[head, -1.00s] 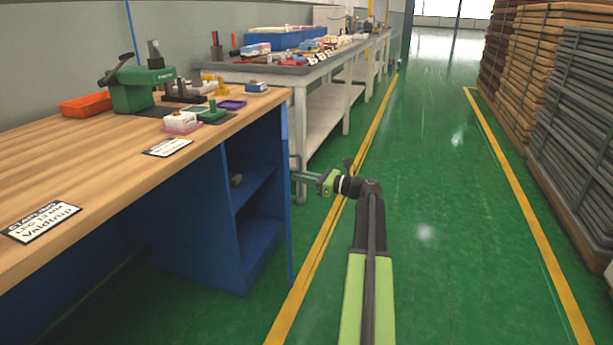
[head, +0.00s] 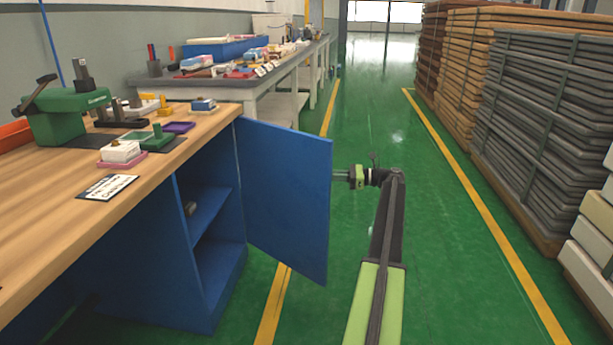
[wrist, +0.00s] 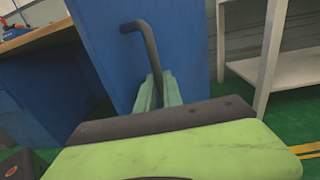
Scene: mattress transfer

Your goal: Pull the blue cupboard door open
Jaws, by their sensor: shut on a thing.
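The blue cupboard door (head: 285,195) stands swung out from the blue cupboard (head: 165,270) under the wooden bench, its face turned broadly to the head view. The cupboard's front is open and its shelf (head: 210,213) shows. My gripper (head: 345,176) is at the door's free edge, on the far side of the panel. In the wrist view, the green fingers (wrist: 158,92) are shut on the dark bent bar of the door handle (wrist: 140,27), in front of the blue door (wrist: 105,45). The handle is hardly visible in the head view.
The wooden workbench (head: 50,225) carries a green press (head: 70,118) and small parts. A grey table (head: 262,82) with a blue bin stands behind the door. Stacked mattresses (head: 530,110) line the right side. The green floor between the yellow lines is clear.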

